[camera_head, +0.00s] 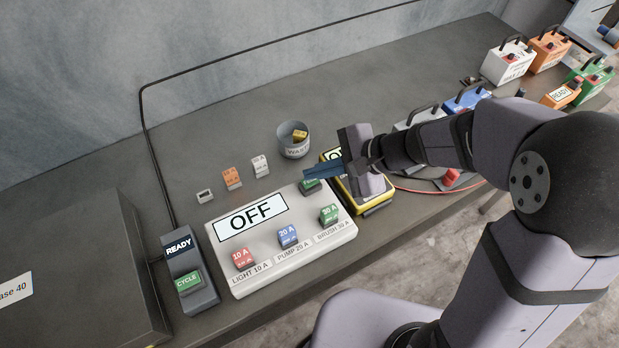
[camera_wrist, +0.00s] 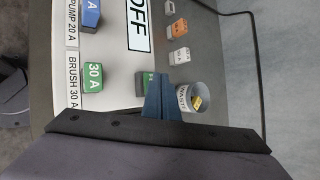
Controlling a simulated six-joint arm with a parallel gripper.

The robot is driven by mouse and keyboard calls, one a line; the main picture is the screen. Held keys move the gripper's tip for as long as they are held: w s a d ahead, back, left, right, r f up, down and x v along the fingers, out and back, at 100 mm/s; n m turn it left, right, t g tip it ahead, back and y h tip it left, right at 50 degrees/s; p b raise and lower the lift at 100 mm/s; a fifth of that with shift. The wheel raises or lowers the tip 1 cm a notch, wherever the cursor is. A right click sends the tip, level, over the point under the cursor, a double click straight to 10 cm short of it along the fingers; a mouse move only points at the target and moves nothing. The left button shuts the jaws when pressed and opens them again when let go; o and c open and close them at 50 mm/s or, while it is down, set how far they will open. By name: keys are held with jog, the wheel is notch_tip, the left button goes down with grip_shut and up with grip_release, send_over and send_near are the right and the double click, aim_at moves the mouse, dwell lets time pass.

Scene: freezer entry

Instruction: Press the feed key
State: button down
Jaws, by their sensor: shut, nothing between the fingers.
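A white panel (camera_head: 282,260) lies on the bench with a display (camera_head: 250,216) reading OFF. A small green key (camera_head: 311,187) sits at the panel's upper right, beside the display; I take it for the feed key, but its lettering is too small to read. My gripper (camera_head: 307,172) is shut and empty, with its dark blue fingertips over the far side of this key. In the wrist view the fingertips (camera_wrist: 157,78) cover part of the green key (camera_wrist: 140,84). I cannot tell whether they touch it.
Red (camera_head: 242,258), blue (camera_head: 288,236) and green 30 A (camera_head: 329,214) blocks stand along the panel's front. A grey cup (camera_head: 294,142) stands just behind my fingertips. A yellow device (camera_head: 375,205) is under my gripper. A READY box (camera_head: 188,280) with a green CYCLE key is at left.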

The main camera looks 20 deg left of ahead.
aim_at(316, 182)
jog(key=shift+f+b, duration=0.3)
jog(key=shift+f, duration=0.05)
dwell(0.3)
jog(key=shift+r, duration=0.2)
jog(key=shift+r+p, duration=0.8)
jog(key=shift+r, duration=0.15)
notch_tip(316, 182, up, 6)
jog(key=p, duration=0.4)
jog(key=shift+p, duration=0.4)
jog(key=shift+f, duration=0.2)
jog(key=s+d+f+n+h, duration=0.2)
jog(key=d+n+h, duration=0.1)
jog(key=d, duration=0.5)
jog(key=s+d+f+n+h, duration=0.2)
jog(key=s+d+n+h, duration=0.1)
jog(key=d, duration=0.6)
jog(key=s+d+f+n+h, duration=0.2)
jog(key=s+d+n+h, duration=0.1)
jog(key=d, duration=0.5)
jog(key=shift+s+d+n, duration=0.2)
jog(key=shift+d+n, duration=0.1)
